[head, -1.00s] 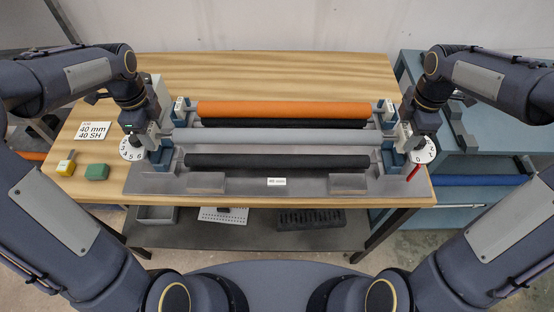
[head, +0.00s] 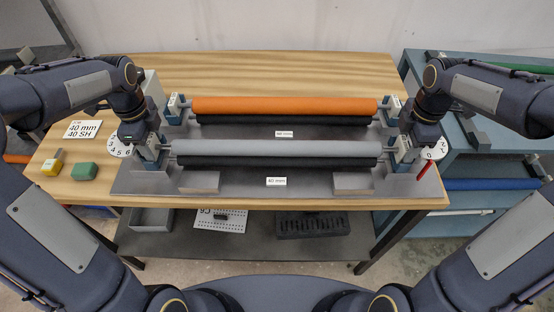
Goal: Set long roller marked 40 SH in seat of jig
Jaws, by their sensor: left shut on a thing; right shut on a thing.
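A long grey roller (head: 275,148) lies level across the jig (head: 235,187), directly over the front black roller (head: 280,162). My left gripper (head: 154,148) is shut on its left end. My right gripper (head: 406,144) is shut on its right end. The blue end blocks beside the grippers partly hide the shaft ends; I cannot tell whether they rest in the seat. No marking is readable on the roller. A card (head: 83,129) at the left reads 40 mm, 40 SH.
An orange roller (head: 285,105) lies over another black roller (head: 285,119) at the back of the jig. Numbered dials (head: 120,146) stand at the jig's ends, with a red lever (head: 424,170) at the right.

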